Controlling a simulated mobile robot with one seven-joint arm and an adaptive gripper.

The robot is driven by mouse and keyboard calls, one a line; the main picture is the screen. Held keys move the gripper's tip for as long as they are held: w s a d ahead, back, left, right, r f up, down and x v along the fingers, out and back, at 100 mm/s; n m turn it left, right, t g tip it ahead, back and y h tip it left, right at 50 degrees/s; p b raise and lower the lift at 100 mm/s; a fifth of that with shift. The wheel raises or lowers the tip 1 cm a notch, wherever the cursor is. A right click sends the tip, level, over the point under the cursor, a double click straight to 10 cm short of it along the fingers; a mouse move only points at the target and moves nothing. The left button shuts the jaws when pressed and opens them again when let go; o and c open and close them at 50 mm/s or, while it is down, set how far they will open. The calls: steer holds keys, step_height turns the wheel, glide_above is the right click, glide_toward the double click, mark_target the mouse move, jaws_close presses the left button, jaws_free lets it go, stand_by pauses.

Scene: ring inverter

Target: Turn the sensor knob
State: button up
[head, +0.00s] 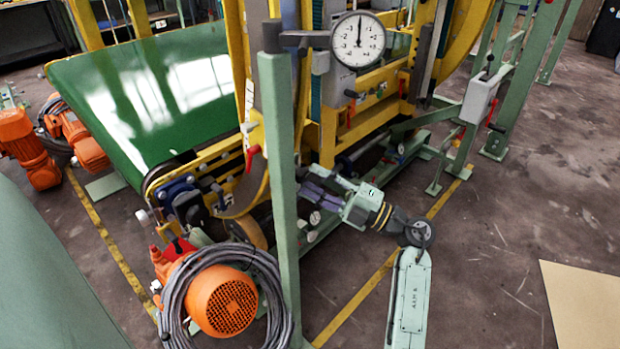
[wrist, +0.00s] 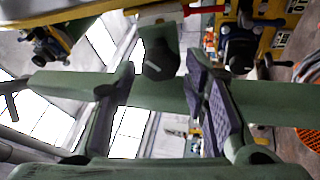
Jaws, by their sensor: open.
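My gripper (head: 308,196) reaches in from the right, low beside the yellow machine frame, and its purple-padded fingers point left toward the green post. In the wrist view my gripper (wrist: 160,72) is open, with the two fingers well apart and nothing held. A dark rounded part (wrist: 159,62) with a small pale mark shows between the fingertips; it may be the sensor knob, but I cannot tell for sure. It appears apart from both pads. In the head view I cannot pick out the sensor knob with certainty.
A green post (head: 280,180) stands close in front of my gripper and carries a dial gauge (head: 358,40). An orange motor (head: 222,300) with coiled cable lies lower left. A green conveyor belt (head: 150,90) is behind. Open floor (head: 500,220) lies to the right.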

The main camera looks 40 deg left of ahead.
steer(key=v, duration=1)
steer(key=shift+w+d+f, duration=0.1)
steer(key=shift+d, duration=0.05)
